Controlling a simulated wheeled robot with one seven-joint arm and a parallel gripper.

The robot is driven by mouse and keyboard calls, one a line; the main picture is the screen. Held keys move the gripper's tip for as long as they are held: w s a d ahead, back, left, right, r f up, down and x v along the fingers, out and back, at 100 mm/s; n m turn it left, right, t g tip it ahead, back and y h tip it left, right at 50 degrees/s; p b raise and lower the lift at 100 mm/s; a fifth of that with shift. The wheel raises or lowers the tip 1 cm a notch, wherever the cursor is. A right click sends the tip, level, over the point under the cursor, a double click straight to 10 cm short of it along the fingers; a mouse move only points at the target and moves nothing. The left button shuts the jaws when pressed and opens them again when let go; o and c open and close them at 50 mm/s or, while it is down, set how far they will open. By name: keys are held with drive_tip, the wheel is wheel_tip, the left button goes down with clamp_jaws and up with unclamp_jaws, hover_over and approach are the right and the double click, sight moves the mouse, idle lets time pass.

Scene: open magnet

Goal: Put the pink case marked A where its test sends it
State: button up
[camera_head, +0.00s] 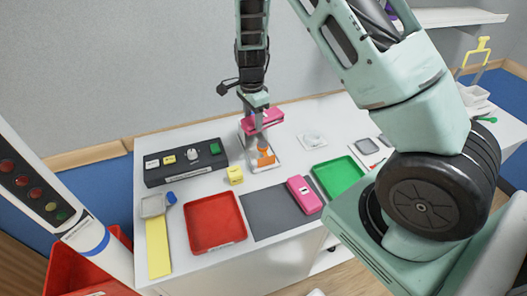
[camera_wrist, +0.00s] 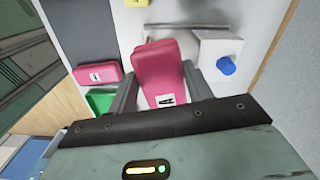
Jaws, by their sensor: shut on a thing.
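The pink case marked A (camera_wrist: 163,66) is between the two fingers of my gripper (camera_wrist: 161,92), its white A label facing the wrist camera. In the head view my gripper (camera_head: 261,112) is shut on this pink case (camera_head: 265,119), holding it raised above the back middle of the table. It is above a pale frame with an orange part (camera_head: 265,158); I cannot tell whether they touch. A second pink case (camera_head: 304,195) lies on the right of the dark grey mat (camera_head: 268,212); it also shows in the wrist view (camera_wrist: 92,73), its label unreadable.
A red tray (camera_head: 214,222) is left of the mat, a green tray (camera_head: 338,176) right. A dark panel (camera_head: 185,164) with small blocks stands at the back left. A yellow cube (camera_head: 234,174) is nearby. The wrist view shows a white box with a blue knob (camera_wrist: 226,66).

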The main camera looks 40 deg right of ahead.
drive_tip(key=shift+a, duration=0.1)
drive_tip(key=s+a+f+n+b, duration=0.3)
drive_tip(key=s+a+n+b, duration=0.2)
drive_tip(key=s+a+n, duration=0.5)
drive_tip(key=s+a+f+n+b, duration=0.4)
drive_tip(key=s+a+n+b, duration=0.15)
drive_tip(key=a, duration=0.85)
wheel_tip(320, 180, down, 5)
drive_tip(key=shift+s+a+r+p, duration=0.1)
drive_tip(key=shift+s+p, duration=0.05)
drive_tip(key=shift+p, duration=0.35)
drive_tip(key=shift+f+p, duration=0.5)
drive_tip(key=shift+f, duration=1.95)
drive_tip(key=shift+f, duration=0.15)
drive_tip(key=o, duration=0.7)
drive_tip(key=shift+c, duration=0.2)
drive_tip(key=o, duration=0.3)
drive_tip(key=shift+o, duration=0.2)
